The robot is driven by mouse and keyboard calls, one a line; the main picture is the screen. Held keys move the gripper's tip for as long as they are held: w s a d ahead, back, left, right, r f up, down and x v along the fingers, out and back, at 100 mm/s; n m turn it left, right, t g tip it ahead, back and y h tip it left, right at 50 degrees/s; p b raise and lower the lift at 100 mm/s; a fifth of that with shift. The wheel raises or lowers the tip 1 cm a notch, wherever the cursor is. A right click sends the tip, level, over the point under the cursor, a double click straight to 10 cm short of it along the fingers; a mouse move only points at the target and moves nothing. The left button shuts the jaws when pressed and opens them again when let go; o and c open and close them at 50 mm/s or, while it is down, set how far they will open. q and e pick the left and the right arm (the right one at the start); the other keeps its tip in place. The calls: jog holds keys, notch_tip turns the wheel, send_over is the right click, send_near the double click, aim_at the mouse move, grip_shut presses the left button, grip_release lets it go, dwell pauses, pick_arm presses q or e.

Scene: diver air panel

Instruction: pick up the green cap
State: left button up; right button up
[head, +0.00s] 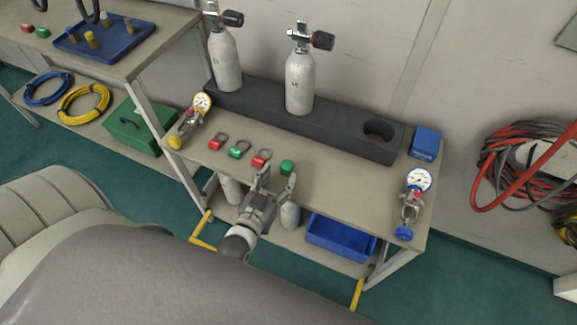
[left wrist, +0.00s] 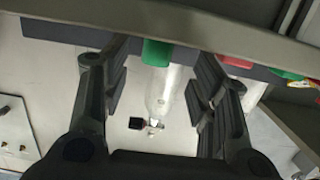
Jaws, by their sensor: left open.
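A green cap (head: 287,167) lies near the front edge of the table, at the right end of a short row of caps. In the left wrist view the green cap (left wrist: 157,53) shows between the two fingers, partly cut off by the table edge. My left gripper (head: 278,180) is open and empty, just in front of the cap at the table edge; I see no contact. A second green cap (head: 238,151), with a ring, lies further left between two red caps (head: 216,143) (head: 262,158). My right gripper is out of view.
A dark rack (head: 345,137) with two upright cylinders (head: 300,82) (head: 224,60) stands behind the caps. Gauges (head: 418,181) (head: 202,103) lie at both table ends. A blue bin (head: 340,238) sits on the lower shelf. The tabletop right of the cap is clear.

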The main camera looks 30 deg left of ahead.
aim_at(284, 169)
pick_arm(q)
jog(key=shift+w, duration=0.75)
jog(key=w, duration=0.4)
jog(key=shift+w+f, duration=0.1)
jog(key=shift+c, duration=0.3)
jog(key=c, duration=0.8)
